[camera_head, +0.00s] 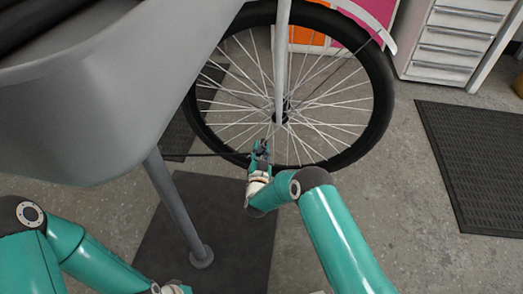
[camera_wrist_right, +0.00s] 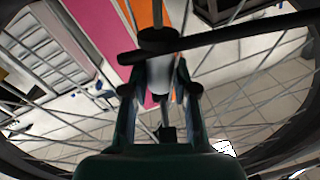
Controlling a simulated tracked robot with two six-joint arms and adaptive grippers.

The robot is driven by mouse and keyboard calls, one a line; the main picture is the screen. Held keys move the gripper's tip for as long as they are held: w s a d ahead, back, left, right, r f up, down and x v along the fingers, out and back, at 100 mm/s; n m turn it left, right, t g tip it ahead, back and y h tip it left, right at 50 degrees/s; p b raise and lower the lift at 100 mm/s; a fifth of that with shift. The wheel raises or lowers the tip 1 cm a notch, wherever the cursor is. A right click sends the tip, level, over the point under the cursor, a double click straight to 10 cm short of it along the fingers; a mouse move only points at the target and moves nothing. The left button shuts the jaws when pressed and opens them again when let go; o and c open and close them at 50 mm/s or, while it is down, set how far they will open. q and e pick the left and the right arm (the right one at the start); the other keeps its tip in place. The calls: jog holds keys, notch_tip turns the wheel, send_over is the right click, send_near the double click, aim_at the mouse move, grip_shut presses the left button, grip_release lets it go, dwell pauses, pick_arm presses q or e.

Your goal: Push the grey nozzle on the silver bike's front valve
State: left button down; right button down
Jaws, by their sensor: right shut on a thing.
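The silver bike's front wheel (camera_head: 384,85) stands upright in the head view, with a silver fork leg (camera_head: 281,60) down to its hub. My right gripper (camera_head: 261,152) is at the lower part of the wheel, over the spokes near the rim. In the right wrist view its fingers (camera_wrist_right: 160,98) are shut on the sides of the grey nozzle (camera_wrist_right: 160,75), which has a dark head and a black hose (camera_wrist_right: 240,38). The valve is hard to make out at the nozzle. My left gripper (camera_head: 176,288) is mostly cut off at the bottom edge; its fingers are hidden.
A grey cargo box (camera_head: 120,90) fills the upper left. A grey post (camera_head: 174,205) stands on a dark mat (camera_head: 235,225). Another dark mat (camera_head: 480,165) lies at right, below a white drawer cabinet (camera_head: 445,45). Concrete floor between is clear.

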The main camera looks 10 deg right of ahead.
jog(key=shift+a+f+b, duration=0.1)
jog(key=shift+f+b, duration=0.15)
jog(key=shift+b, duration=0.15)
dwell(0.5)
jog(key=shift+w+a+f, duration=0.1)
jog(key=shift+a+f, duration=0.05)
jog(key=shift+f, duration=0.15)
dwell(0.8)
jog(key=c, duration=0.7)
grip_release()
jog(key=shift+p+v, duration=0.65)
jog(key=shift+v, duration=0.2)
jog(key=shift+p+v, duration=0.95)
jog(key=shift+v, duration=0.8)
jog(key=shift+p+v, duration=1.1)
jog(key=shift+v, duration=1.3)
